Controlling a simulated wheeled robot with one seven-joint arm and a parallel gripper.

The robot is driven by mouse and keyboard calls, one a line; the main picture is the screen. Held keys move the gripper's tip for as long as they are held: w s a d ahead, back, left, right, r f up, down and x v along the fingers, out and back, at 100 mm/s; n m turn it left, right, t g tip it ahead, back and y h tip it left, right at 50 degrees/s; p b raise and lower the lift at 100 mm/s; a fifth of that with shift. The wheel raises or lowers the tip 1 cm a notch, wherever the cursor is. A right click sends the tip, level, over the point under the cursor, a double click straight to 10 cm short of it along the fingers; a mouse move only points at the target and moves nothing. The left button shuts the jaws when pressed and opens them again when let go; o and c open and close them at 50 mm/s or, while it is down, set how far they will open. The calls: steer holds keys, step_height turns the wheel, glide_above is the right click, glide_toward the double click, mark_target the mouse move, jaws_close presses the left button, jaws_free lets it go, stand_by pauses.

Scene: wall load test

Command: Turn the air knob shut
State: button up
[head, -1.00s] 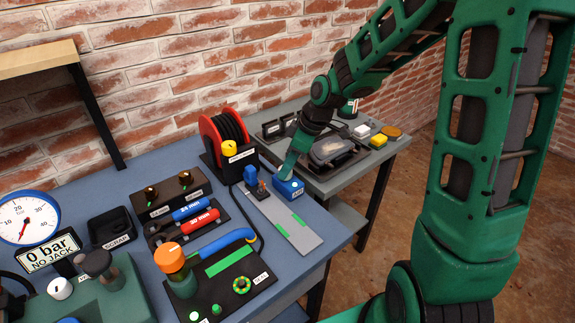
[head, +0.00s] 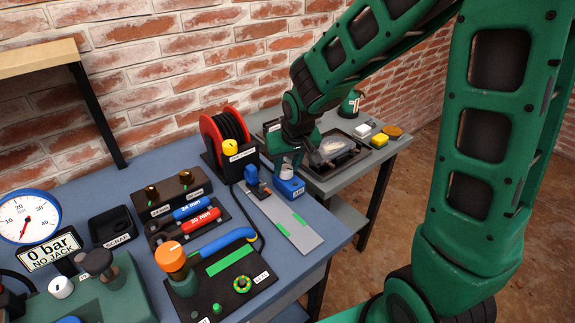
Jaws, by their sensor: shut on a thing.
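A larger orange knob (head: 171,256), with a pale mark on top, stands at the lower middle. My gripper (head: 292,157) is right of the yellow knob, apart from both knobs, above a blue box (head: 290,188). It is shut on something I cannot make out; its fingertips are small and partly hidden. A grey cylindrical piece (head: 287,170) shows just below it at the box.
The red hose reel (head: 211,132) stands behind the yellow knob. A gauge (head: 28,215) reads near zero, above a "0 bar NO JACK" display (head: 49,251). Red and blue tools (head: 198,222) lie in the middle. A grey plate (head: 300,237) lies front right. A side table (head: 388,150) holds a tray.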

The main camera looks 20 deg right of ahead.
steer(key=m, duration=0.1)
steer(key=m+h, duration=0.1)
steer(key=m, duration=0.1)
steer(key=m+h, duration=0.1)
steer(key=m, duration=0.1)
steer(key=shift+w+a+r, duration=0.1)
steer(key=shift+w+a, duration=0.1)
steer(key=shift+w, duration=0.05)
steer(key=shift+m, duration=0.3)
steer(key=o, duration=0.9)
steer(key=shift+c, duration=0.2)
steer(key=shift+o, duration=0.9)
steer(key=shift+s, duration=0.1)
steer(key=v, duration=1)
steer(key=shift+r, duration=0.35)
steer(key=shift+a, duration=0.1)
